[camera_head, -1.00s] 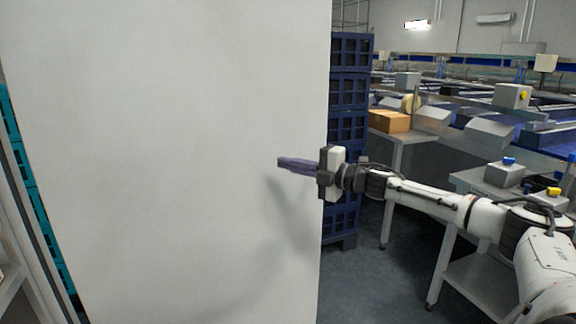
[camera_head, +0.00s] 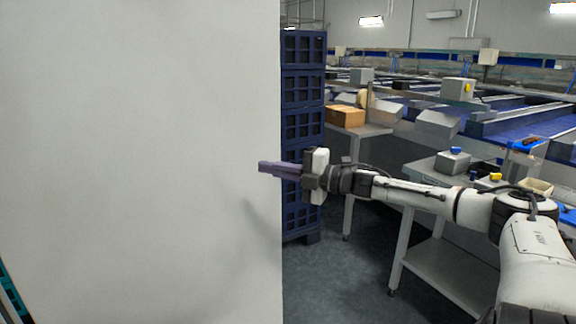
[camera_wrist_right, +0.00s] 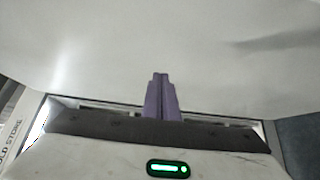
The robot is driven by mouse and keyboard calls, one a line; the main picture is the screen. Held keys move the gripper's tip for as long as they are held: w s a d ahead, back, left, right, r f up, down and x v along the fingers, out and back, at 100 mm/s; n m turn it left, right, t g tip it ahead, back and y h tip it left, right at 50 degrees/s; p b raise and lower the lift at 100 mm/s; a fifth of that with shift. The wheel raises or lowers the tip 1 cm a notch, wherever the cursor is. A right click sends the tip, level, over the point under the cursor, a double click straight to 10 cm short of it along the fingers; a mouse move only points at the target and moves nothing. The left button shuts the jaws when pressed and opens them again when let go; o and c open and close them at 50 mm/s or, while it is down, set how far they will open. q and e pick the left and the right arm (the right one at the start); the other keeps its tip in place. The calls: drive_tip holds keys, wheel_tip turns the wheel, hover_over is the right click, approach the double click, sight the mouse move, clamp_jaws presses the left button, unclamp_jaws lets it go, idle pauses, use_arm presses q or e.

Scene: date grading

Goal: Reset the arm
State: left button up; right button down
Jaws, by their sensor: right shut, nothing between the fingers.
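My right arm reaches in from the right in the head view, stretched out towards the left. My right gripper (camera_head: 264,167) is shut and empty, its purple fingers together in front of the edge of a large white panel (camera_head: 140,150). In the right wrist view the closed fingers (camera_wrist_right: 161,98) point at a plain pale surface, with a shadow on it at the right. I cannot tell whether the fingertips touch the panel. My left gripper is not in view.
Stacked dark blue crates (camera_head: 303,120) stand just behind the panel's right edge. A metal table with a cardboard box (camera_head: 345,116) and a steel trolley (camera_head: 440,262) stand to the right. Conveyor lines (camera_head: 520,125) fill the back. Grey floor (camera_head: 335,285) shows between the crates and trolley.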

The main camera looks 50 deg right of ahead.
drive_tip(key=s+d+p, duration=0.1)
drive_tip(key=s+d, duration=0.2)
drive_tip(key=shift+d+p, duration=0.15)
drive_tip(key=shift+p, duration=0.25)
drive_tip(key=shift+f, duration=0.1)
drive_tip(key=s+a+f+m+g+h, duration=0.1)
drive_tip(key=s+a+f+m, duration=0.3)
drive_tip(key=f, duration=0.7)
drive_tip(key=s+a+f+m+g+h, duration=0.2)
drive_tip(key=s+a+f+m, duration=0.15)
drive_tip(key=f, duration=0.65)
drive_tip(key=s+a+f+m+g+h, duration=0.1)
drive_tip(key=s+a+f+m, duration=0.25)
drive_tip(key=f, duration=0.75)
drive_tip(key=s+a+f+m+g, duration=0.15)
drive_tip(key=s+a+f, duration=0.25)
drive_tip(key=a, duration=0.4)
drive_tip(key=s+a+f+m+g, duration=0.1)
drive_tip(key=s+a+f+m, duration=0.3)
drive_tip(key=a, duration=0.3)
drive_tip(key=s+a+f+m+g+y, duration=0.1)
drive_tip(key=s+a, duration=0.2)
drive_tip(key=a, duration=0.5)
drive_tip(key=s+a+f+m+g, duration=0.1)
drive_tip(key=s+a, duration=0.2)
drive_tip(key=a, duration=0.5)
drive_tip(key=shift+a+y, duration=0.3)
drive_tip(key=shift+y, duration=0.1)
drive_tip(key=shift+f+m+g, duration=0.15)
drive_tip(key=shift+m+g, duration=0.1)
